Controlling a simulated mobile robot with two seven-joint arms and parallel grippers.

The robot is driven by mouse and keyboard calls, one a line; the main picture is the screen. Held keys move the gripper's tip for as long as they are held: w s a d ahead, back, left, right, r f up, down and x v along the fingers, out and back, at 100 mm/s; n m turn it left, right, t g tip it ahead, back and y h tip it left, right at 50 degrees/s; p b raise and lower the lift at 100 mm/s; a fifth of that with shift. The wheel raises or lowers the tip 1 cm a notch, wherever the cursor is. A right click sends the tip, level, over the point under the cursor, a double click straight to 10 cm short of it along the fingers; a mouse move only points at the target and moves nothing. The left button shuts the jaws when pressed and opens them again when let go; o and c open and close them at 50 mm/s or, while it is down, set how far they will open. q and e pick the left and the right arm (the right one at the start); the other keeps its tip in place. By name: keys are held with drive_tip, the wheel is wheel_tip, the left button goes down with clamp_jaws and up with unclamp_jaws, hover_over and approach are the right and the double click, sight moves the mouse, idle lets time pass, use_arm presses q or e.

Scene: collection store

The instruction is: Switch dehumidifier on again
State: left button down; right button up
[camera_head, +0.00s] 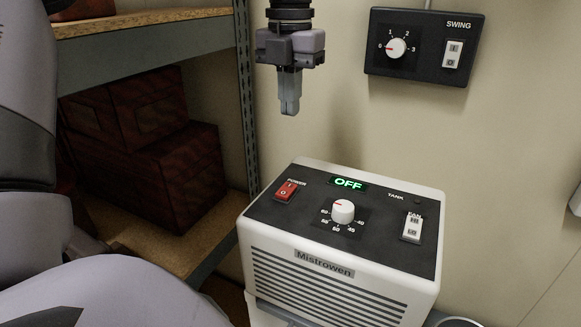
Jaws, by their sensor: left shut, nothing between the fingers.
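The dehumidifier (341,232) is a white box with a dark top panel, labelled Mistrowen on its front. Its display (348,183) reads OFF in green. The red power rocker switch (286,191) is at the left of the panel. A white dial (343,211) sits in the middle, and a white fan switch (412,228) is at the right. My left gripper (289,108) points down, shut and empty, above and behind the power switch, apart from the panel. My right gripper is not in view.
A black SWING control box (424,46) with a dial and a white switch is on the wall behind. A metal shelf (150,42) with dark red boxes (150,140) stands at the left. The air above the panel is clear. A round rim (458,322) shows at the bottom right.

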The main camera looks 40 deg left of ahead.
use_arm(q)
drive_tip(key=shift+f, duration=0.1)
approach(289, 184)
wheel_tip(289, 184, down, 7)
drive_tip(key=shift+d+r, duration=0.15)
idle(0.4)
idle(0.4)
